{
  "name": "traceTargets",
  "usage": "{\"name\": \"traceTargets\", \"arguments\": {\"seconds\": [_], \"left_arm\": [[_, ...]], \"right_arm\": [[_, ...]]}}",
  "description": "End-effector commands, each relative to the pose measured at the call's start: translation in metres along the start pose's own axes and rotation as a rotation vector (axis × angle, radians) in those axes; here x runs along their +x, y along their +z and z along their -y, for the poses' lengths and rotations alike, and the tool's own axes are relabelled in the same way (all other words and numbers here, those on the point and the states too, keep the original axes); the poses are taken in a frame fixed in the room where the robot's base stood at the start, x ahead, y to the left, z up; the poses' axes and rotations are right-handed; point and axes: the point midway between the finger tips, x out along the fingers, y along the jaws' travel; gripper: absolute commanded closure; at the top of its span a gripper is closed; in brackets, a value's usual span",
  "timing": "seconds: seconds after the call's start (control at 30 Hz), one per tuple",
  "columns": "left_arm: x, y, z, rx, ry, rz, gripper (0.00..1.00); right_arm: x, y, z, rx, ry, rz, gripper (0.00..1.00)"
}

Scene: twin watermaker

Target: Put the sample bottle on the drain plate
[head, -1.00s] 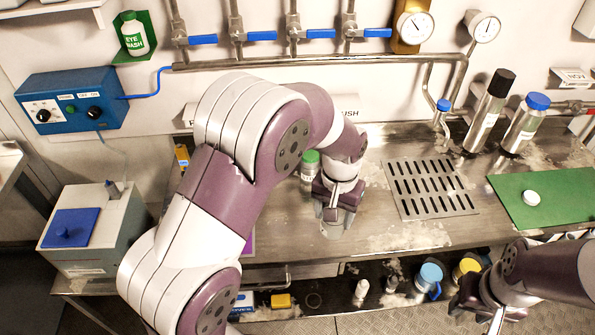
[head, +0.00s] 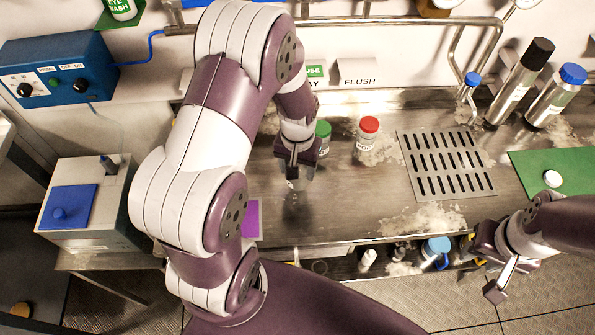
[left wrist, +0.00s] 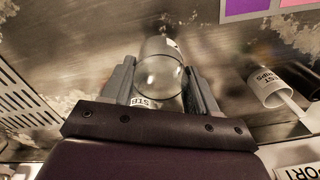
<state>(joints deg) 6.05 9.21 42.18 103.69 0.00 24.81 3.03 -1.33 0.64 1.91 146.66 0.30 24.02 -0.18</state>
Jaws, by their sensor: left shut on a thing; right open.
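The drain plate (head: 402,150) is a grey slotted plate on the steel counter, right of centre; its slots also show at the left edge of the left wrist view (left wrist: 22,118). My left gripper (head: 294,172) is over the counter, left of the plate. In the left wrist view it is shut on a clear, round bottle (left wrist: 160,72) with a partly hidden label. Whether the bottle touches the counter I cannot tell. My right gripper (head: 496,275) is open and empty near the front edge at the right.
A green-capped jar (head: 323,136) stands just behind my left gripper, and a red-capped jar (head: 367,136) stands between it and the plate. Tall bottles (head: 520,82) stand behind a green mat (head: 535,165) at the right. The counter in front of the plate is clear.

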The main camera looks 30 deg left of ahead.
Motion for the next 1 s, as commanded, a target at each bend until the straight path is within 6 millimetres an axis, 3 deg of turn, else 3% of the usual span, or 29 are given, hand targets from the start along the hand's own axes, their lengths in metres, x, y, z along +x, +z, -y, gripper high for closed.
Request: {"name": "traceTargets", "arguments": {"seconds": [0.2,0.57,0.6,0.67,1.0], "left_arm": [[0.035,0.001,0.000,0.001,0.000,0.005,0.70],[0.041,0.001,0.000,0.001,0.000,0.002,0.70],[0.040,0.001,0.000,0.001,0.000,0.002,0.32],[0.040,0.001,0.000,0.001,0.000,0.002,0.16],[0.033,0.000,0.000,0.001,0.000,0.001,0.16]], "right_arm": [[-0.007,-0.001,0.000,0.000,0.000,0.000,0.57],[-0.004,0.000,0.000,0.000,0.000,0.000,0.57],[-0.005,0.000,0.000,0.000,0.000,0.000,0.57],[-0.005,0.000,0.000,0.000,0.000,0.000,0.57],[-0.007,-0.001,0.000,0.000,0.000,0.000,0.57]]}}
